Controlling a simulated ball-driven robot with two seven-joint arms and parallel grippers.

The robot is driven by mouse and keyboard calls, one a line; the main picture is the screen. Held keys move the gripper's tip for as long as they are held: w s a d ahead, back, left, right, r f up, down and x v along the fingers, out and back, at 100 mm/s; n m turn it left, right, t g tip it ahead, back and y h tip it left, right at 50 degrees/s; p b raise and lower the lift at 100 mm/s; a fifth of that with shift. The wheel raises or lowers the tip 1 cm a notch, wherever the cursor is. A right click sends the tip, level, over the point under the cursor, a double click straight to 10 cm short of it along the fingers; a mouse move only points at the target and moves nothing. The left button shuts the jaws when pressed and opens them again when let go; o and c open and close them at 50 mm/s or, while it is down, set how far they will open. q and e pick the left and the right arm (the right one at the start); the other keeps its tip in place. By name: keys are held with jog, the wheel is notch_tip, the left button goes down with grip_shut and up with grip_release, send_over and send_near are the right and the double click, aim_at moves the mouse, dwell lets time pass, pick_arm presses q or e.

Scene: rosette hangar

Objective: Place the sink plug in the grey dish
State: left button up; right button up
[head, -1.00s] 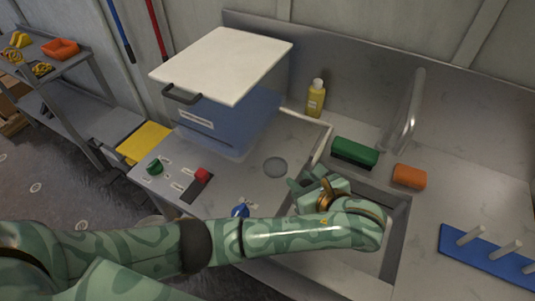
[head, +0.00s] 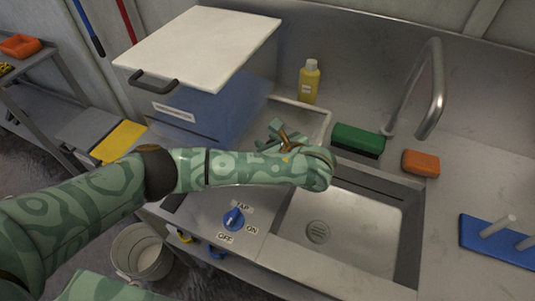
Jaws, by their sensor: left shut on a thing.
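My left gripper (head: 272,136) is above the counter at the sink's back left corner, with its arm reaching in from the left. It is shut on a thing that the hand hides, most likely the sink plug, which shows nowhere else. The grey dish, a small round one on the counter left of the sink a second ago, is now hidden behind my left arm and hand. The sink (head: 375,205) shows an open drain grate (head: 318,232). My right gripper is out of view.
A blue box with a white lid (head: 200,45) stands behind the gripper. A yellow bottle (head: 309,82), green brush (head: 358,139), orange sponge (head: 420,163) and curved tap (head: 432,90) are around the sink.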

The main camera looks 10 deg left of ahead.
pick_arm(q)
jog(key=shift+w+a+f, duration=0.15)
jog(key=shift+a+f, duration=0.05)
jog(key=shift+f, duration=0.1)
jog(key=f+b, duration=0.2)
jog(key=f, duration=0.1)
jog(key=shift+w+a+f, duration=0.15)
jog(key=shift+w+f, duration=0.05)
jog(key=shift+f, duration=0.1)
jog(key=shift+r, duration=0.15)
jog(key=o, duration=1)
jog(key=shift+c, duration=0.2)
